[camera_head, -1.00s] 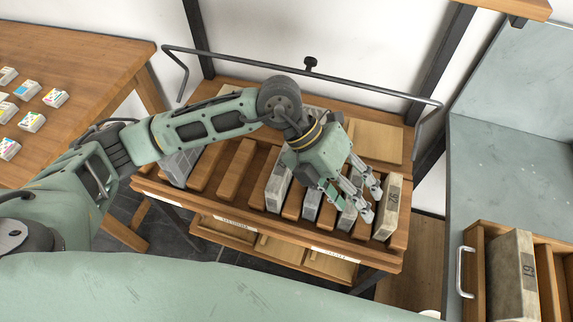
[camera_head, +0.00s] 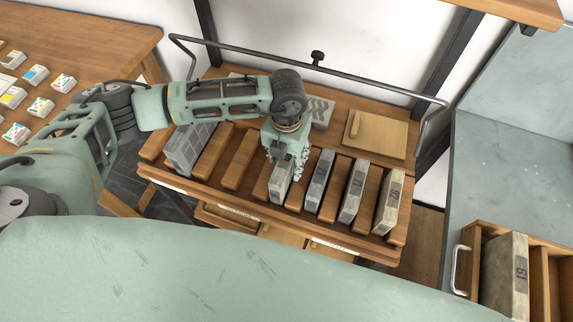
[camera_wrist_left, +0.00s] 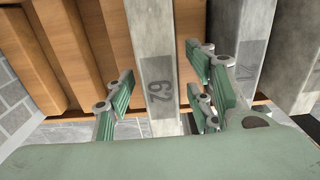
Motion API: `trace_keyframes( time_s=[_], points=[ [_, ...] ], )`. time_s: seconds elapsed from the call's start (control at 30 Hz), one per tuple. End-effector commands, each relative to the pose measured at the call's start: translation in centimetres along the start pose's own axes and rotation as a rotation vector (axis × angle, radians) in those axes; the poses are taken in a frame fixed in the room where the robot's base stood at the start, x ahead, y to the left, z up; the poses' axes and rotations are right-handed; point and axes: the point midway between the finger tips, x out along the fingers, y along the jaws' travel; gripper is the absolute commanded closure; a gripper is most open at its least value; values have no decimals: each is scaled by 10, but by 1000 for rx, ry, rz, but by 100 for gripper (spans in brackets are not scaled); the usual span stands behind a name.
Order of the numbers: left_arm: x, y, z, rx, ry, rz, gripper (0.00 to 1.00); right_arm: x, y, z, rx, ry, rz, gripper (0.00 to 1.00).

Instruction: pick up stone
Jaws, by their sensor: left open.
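Several grey stone slabs stand on edge in the slots of a wooden rack (camera_head: 240,160). One stone (camera_head: 281,186) is under my left gripper (camera_head: 286,163), which points down with its fingers around the stone's upper part. Gaps show on both sides, though contact is hard to judge. Other stones (camera_head: 319,181), (camera_head: 353,190) and (camera_head: 389,200) stand to its right. My right gripper is out of view.
A dark rail (camera_head: 300,68) runs behind the rack. A wooden board (camera_head: 378,135) lies at the rack's back right. Grey blocks (camera_head: 188,150) stand at its left end. A wooden tray (camera_head: 480,232) at right holds a stone marked 61 (camera_head: 503,275).

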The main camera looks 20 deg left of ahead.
Motion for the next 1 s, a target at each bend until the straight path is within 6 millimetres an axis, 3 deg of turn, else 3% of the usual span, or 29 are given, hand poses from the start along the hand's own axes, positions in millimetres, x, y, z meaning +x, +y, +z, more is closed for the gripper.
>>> trace_keyframes(
  time_s=[0.23, 0.8, 1.0],
  points=[
    [3, 0, 0, 1, 0, 0, 51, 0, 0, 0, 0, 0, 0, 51],
    [2, 0, 0, 1, 0, 0, 100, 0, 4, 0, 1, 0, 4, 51],
    [2, 0, 0, 1, 0, 0, 100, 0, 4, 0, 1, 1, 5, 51]
  ],
)
